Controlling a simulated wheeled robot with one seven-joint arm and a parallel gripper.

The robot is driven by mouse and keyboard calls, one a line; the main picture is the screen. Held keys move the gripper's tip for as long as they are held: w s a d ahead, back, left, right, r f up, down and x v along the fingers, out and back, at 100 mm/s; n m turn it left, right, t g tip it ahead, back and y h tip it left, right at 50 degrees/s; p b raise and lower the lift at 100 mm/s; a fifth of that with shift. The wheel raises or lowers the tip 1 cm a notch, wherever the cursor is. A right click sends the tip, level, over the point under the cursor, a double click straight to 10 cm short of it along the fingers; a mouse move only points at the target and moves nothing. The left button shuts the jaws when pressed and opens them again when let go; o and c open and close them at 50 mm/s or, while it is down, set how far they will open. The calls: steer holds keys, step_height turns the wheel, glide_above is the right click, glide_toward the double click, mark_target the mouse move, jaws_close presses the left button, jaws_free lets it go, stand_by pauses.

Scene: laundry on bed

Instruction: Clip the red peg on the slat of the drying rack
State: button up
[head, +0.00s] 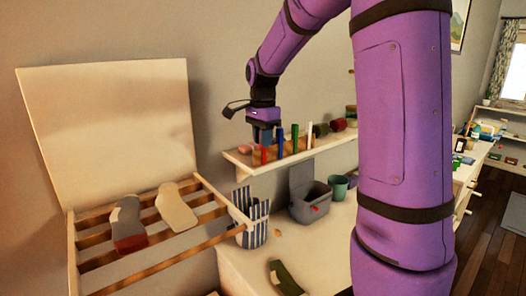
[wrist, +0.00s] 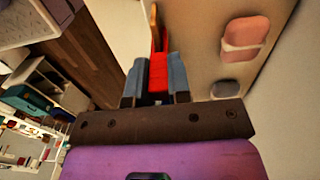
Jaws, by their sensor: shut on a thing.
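My gripper (head: 263,137) is above the left end of the wall shelf, pointing down. It is shut on the red peg (head: 264,155), which also shows between the grey fingers in the wrist view (wrist: 158,72). I cannot tell whether the peg's lower end touches the shelf. The drying rack (head: 218,243) stands at the left, with several wooden slats (head: 97,239). A grey sock with a red part (head: 128,225) and a cream sock (head: 176,207) lie across the slats.
A blue peg (head: 280,142), a green peg (head: 295,138) and a white peg (head: 309,134) stand on the shelf (head: 262,168) right of my gripper. A striped basket (head: 254,228) and a grey box (head: 311,208) are below. A cream panel (head: 110,125) rises behind the rack.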

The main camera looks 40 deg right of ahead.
steer(key=shift+r, duration=0.1)
stand_by(0.3)
steer(key=shift+r, duration=1.4)
steer(key=shift+r, duration=0.1)
steer(key=shift+r, duration=1.65)
steer(key=shift+a, duration=0.15)
